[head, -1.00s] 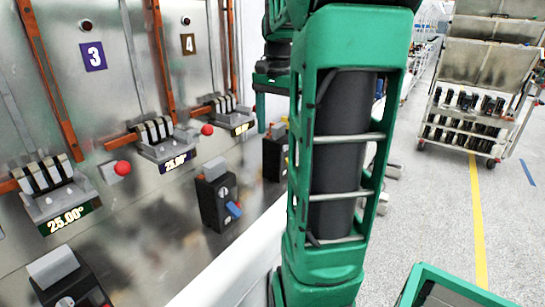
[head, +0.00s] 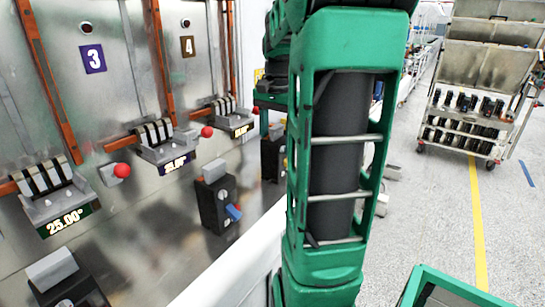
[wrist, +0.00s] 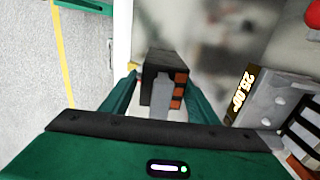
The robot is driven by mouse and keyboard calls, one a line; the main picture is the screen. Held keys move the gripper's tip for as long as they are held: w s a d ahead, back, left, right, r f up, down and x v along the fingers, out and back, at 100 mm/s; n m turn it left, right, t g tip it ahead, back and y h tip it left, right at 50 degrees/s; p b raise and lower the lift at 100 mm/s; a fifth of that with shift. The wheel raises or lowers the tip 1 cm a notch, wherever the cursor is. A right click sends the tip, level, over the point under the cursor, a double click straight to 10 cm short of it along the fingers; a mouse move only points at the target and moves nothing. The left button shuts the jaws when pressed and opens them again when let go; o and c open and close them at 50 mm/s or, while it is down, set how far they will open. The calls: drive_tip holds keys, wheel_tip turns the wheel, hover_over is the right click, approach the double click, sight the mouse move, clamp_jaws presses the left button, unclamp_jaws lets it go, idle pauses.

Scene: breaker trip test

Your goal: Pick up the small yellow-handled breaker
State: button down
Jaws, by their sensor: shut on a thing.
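A small black breaker with a grey face (wrist: 163,78) is between my gripper's green fingers (wrist: 150,100) in the wrist view, and the gripper is shut on it. Orange-brown terminals show on its right side, and a bit of yellow shows at its left. In the head view, a black breaker (head: 271,157) with a yellow bit at its right edge stands beyond the larger blue-handled breaker and is partly hidden by my arm. My gripper (head: 262,122) shows only in part there, just above this breaker. I cannot tell whether the breaker is off the bench.
A black breaker with a blue handle (head: 216,205) stands on the bench, and another (head: 62,283) is at lower left. Red knobs (head: 122,170) and clamp fixtures (head: 157,138) stick out from the metal panel. A cart (head: 470,120) stands on the floor at right.

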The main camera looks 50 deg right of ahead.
sight(276, 127)
drive_tip(key=shift+r, duration=0.15)
drive_tip(key=shift+r, duration=0.35)
drive_tip(key=r, duration=0.2)
drive_tip(key=a+r, duration=0.1)
drive_tip(key=shift+s+r, duration=0.15)
drive_tip(key=shift+r, duration=0.25)
drive_tip(key=s+a+r, duration=0.4)
drive_tip(key=a+r, duration=0.2)
drive_tip(key=a, duration=0.4)
drive_tip(key=shift+r, duration=0.15)
